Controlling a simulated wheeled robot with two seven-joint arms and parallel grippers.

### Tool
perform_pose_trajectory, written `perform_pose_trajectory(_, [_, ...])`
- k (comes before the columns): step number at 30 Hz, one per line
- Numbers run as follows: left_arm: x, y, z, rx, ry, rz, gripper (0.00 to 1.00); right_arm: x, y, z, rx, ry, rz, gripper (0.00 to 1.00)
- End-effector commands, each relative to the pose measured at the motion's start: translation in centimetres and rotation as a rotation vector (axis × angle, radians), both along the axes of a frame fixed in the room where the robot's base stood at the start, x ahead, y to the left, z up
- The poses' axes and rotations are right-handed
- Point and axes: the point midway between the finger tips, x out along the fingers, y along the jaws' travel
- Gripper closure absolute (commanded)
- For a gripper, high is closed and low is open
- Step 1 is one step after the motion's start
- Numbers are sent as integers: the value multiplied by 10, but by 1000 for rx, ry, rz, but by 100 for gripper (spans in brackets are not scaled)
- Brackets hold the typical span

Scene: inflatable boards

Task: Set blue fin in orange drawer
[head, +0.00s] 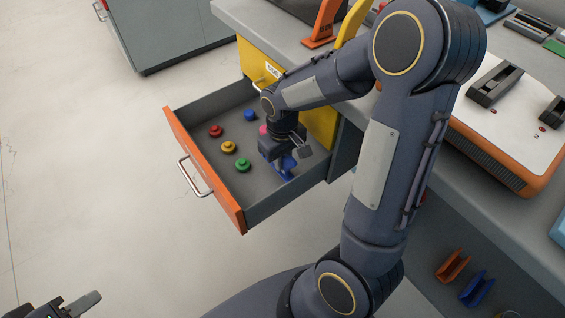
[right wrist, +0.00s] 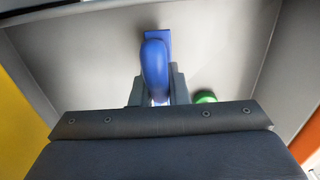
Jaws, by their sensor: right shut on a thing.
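The orange drawer (head: 204,172) is pulled open, with a grey inside. The blue fin (head: 287,164) is inside it near the right end, partly hidden by my gripper. My right gripper (head: 283,156) reaches down into the drawer and is shut on the fin. In the right wrist view the blue fin (right wrist: 155,70) is between the fingers, its flat end over the grey drawer floor. I cannot tell whether it touches the floor. My left gripper (head: 77,305) is at the bottom left corner, away from the drawer, mostly cut off by the frame edge.
Red (head: 215,131), yellow (head: 228,147), green (head: 243,165), blue (head: 250,115) and pink (head: 263,130) knobs lie in the drawer. A yellow drawer front (head: 260,63) is beside it. The workbench (head: 240,13) holds an orange-and-white device (head: 500,125). Orange (head: 453,266) and blue (head: 476,289) holders are lower right.

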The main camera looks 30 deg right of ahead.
Motion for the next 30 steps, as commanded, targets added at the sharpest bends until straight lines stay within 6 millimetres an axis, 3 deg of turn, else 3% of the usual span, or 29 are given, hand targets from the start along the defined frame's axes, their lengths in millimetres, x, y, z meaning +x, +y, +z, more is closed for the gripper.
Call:
perform_pose_trajectory(13, [0,0,-5,0,0,0,62,0,0,-9,0,-1,0,100])
perform_pose_trajectory(14, [0,0,-5,0,0,0,62,0,0,-9,0,-1,0,84])
perform_pose_trajectory(18, [0,0,-4,0,0,0,62,0,0,-8,0,-1,0,66])
perform_pose_trajectory(30, [0,0,2,0,0,0,62,1,0,1,0,-3,0,64])
